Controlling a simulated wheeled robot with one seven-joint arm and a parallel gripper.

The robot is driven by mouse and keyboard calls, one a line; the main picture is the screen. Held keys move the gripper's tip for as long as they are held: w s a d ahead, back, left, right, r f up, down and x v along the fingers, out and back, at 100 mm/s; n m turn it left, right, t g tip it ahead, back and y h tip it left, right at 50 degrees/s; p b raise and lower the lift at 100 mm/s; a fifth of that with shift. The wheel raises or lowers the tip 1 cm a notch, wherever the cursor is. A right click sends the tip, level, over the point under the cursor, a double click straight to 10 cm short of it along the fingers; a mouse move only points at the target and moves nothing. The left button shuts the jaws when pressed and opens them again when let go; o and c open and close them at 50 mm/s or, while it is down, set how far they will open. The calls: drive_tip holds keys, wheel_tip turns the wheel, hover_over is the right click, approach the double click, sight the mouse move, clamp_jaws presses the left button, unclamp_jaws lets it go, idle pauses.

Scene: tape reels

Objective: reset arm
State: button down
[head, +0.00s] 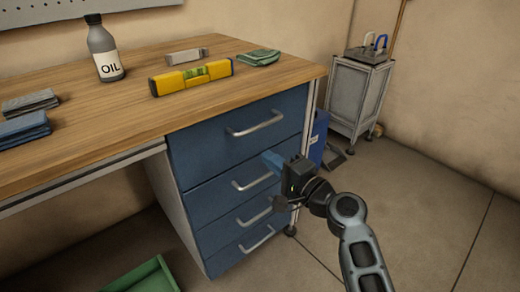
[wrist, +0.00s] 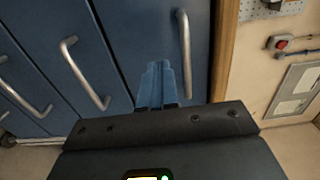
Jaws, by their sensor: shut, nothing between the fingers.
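My gripper (head: 270,160) is in front of the blue drawer unit, beside the second drawer from the top in the head view. In the wrist view my gripper's blue fingers (wrist: 158,68) are together and empty, pointing at the drawer fronts. The drawer unit (head: 195,155) has several blue drawers with silver bar handles, and all look closed. The top drawer handle (head: 256,123) is above and left of my gripper; in the wrist view a handle (wrist: 185,52) stands just right of the fingers, apart from them.
A green crate (head: 147,276) is on the floor. A grey cabinet (head: 357,95) stands at the back right. Floor at right is clear.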

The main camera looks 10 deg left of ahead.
drive_tip(key=s+d+f+t+h, duration=0.1)
drive_tip(key=s+d+f+h, duration=0.3)
drive_tip(key=s+d+f, duration=0.6)
drive_tip(key=s+d+f+t+h, duration=0.1)
drive_tip(key=s+d+f+h, duration=0.4)
drive_tip(key=s+d, duration=0.6)
drive_tip(key=s+d+r+n+h, duration=0.1)
drive_tip(key=s+d+n+h, duration=0.15)
drive_tip(key=s, duration=0.95)
drive_tip(key=s+d+r+n+t+h, duration=0.1)
drive_tip(key=s+d+r+n, duration=0.15)
drive_tip(key=s+r, duration=0.55)
drive_tip(key=s+d+r+n+t+h, duration=0.15)
drive_tip(key=s+d+r, duration=0.25)
drive_tip(key=s+r, duration=0.4)
wheel_tip(320, 180, up, 13)
drive_tip(key=s+n+p, duration=0.1)
drive_tip(key=p, duration=1.2)
drive_tip(key=shift+s+a+f+g+p, duration=0.2)
drive_tip(key=shift+s+g+p, duration=0.05)
drive_tip(key=shift+g+p, duration=0.15)
